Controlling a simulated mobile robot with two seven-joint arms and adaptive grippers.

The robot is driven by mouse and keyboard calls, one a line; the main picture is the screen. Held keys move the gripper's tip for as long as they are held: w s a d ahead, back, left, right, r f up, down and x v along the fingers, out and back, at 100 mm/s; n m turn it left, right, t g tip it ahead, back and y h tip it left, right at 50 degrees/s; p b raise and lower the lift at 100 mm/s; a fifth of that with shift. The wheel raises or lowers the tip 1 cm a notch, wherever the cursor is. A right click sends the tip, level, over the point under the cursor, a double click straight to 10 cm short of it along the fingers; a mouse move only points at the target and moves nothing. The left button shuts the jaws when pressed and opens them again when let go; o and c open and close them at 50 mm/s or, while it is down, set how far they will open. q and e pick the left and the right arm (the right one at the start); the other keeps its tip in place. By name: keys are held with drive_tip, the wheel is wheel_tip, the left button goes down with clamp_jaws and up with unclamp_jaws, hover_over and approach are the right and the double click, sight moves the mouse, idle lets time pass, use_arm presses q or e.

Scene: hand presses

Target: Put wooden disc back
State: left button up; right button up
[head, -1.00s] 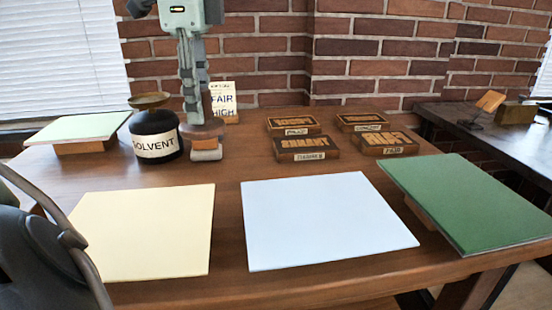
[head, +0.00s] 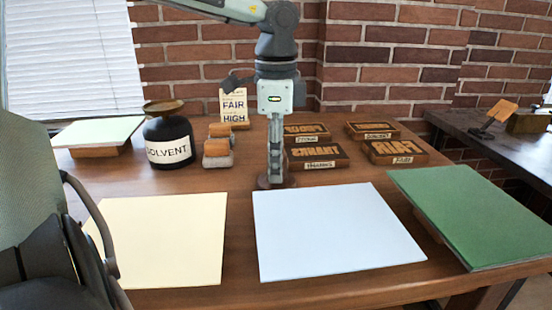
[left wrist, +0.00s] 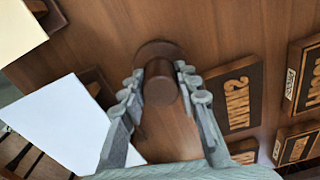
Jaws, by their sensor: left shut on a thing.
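The wooden disc is dark brown and round, with a knob-like middle, and shows in the left wrist view (left wrist: 160,88) between the fingers. My left gripper (head: 276,178) points down and is shut on it. In the head view the disc (head: 264,182) shows at the fingertips, partly hidden by them, just behind the pale blue sheet (head: 335,230). I cannot tell whether it touches the table or hangs a little above it. My right gripper is not in view.
Several carved wooden blocks (head: 318,155) lie right of the gripper. Left are two brown-topped grey blocks (head: 218,153), a black solvent pot (head: 170,142) and a small sign (head: 233,108). A cream sheet (head: 160,240) lies front left, a green board (head: 480,215) right.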

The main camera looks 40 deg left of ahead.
use_arm(q)
drive_tip(key=o, duration=1.1)
drive_tip(key=shift+c, duration=0.2)
wheel_tip(320, 180, up, 12)
